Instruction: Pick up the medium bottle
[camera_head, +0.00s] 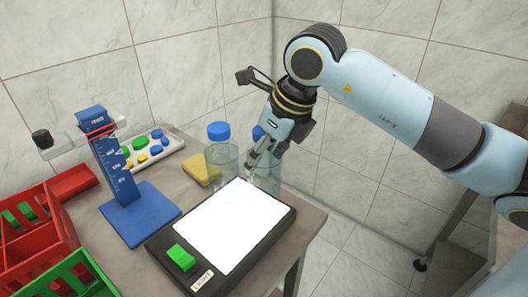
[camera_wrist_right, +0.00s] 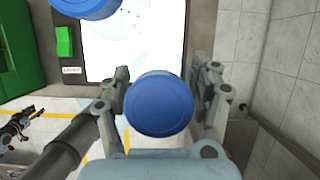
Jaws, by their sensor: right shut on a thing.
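Two clear bottles with blue caps stand by the light panel. The right-hand bottle (camera_head: 267,180) is partly hidden by my right gripper (camera_head: 260,158), which is shut on it. Its blue cap (camera_wrist_right: 159,104) lies between the two jaws in the right wrist view. The bottle appears upright; I cannot tell whether its base is off the table. The other bottle (camera_head: 222,162) stands just left, its cap also at the top of the wrist view (camera_wrist_right: 85,5). A small dark shape (camera_wrist_right: 18,128) at the wrist view's left may be my left gripper; its jaws are unclear.
The lit panel (camera_head: 225,232) with a green switch lies in front. A blue height gauge (camera_head: 122,180), a tray (camera_head: 172,154) of coloured caps and a yellow block (camera_head: 200,170) stand left and behind. Red and green crates (camera_head: 72,285) are at front left. Tiled walls stand close behind.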

